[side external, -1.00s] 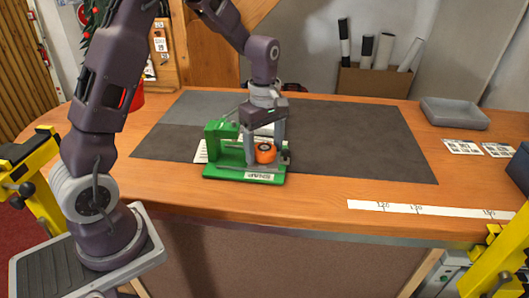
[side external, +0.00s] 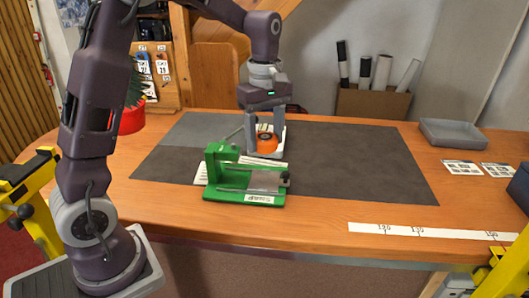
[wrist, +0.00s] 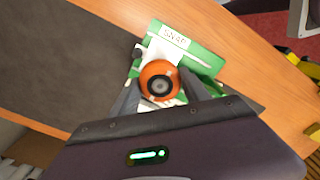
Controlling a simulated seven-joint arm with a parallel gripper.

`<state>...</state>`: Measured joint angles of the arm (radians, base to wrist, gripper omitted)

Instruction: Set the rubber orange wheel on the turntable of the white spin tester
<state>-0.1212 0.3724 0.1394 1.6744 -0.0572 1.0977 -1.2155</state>
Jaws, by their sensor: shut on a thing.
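The orange wheel (side external: 267,143) has a dark hub. It is held between the fingers of my gripper (side external: 266,140), which is shut on it. The wrist view shows the wheel (wrist: 159,81) hub-up between both fingertips (wrist: 160,90). In the side view, the wheel appears just behind or above the green device (side external: 245,197), which has a grey plate on its right; its exact height cannot be told. The green device also shows beyond the wheel in the wrist view (wrist: 202,59), with a white label. I cannot make out a white spin tester or its turntable.
The dark mat (side external: 360,165) has free room on the right. White paper (side external: 201,173) lies by the green device. A grey tray (side external: 453,132), printed cards (side external: 462,168) and a ruler strip (side external: 430,233) are on the right. A red pot (side external: 131,120) stands at the back left.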

